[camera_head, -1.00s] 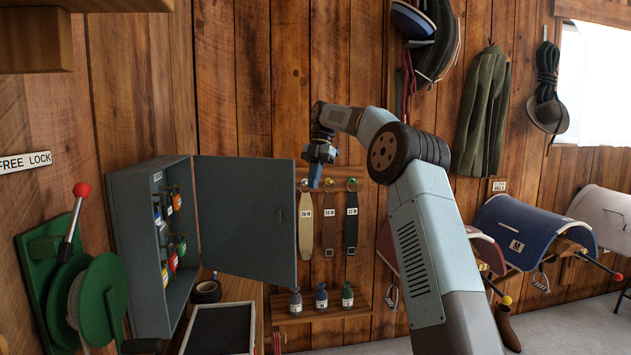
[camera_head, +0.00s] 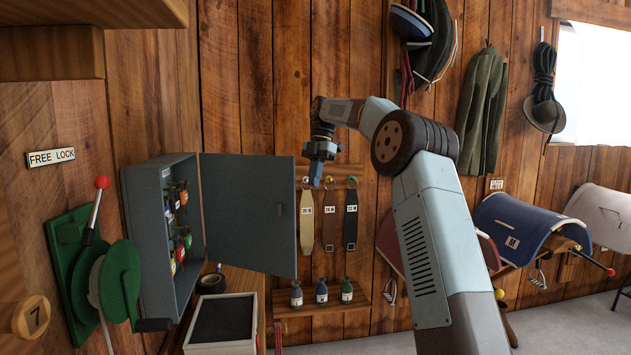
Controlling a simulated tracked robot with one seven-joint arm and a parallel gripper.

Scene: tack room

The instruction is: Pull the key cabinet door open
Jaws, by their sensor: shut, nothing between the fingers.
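The grey key cabinet (camera_head: 155,250) is fixed at the left. Its door (camera_head: 248,215) stands wide open, swung out to the right on its hinge side, with a small dark catch on the face I see. Several coloured key tags (camera_head: 178,240) hang inside. My gripper (camera_head: 316,182) is shut and empty. It points down, to the right of the door's free edge and apart from it in the picture, in front of the hanging straps.
A green reel with a red-knobbed lever (camera_head: 100,183) is left of the cabinet. A dark-topped tray (camera_head: 222,322) and tape roll (camera_head: 211,283) lie below the door. Straps (camera_head: 328,220) and small bottles (camera_head: 321,292) are behind. Saddle racks (camera_head: 520,230) stand right.

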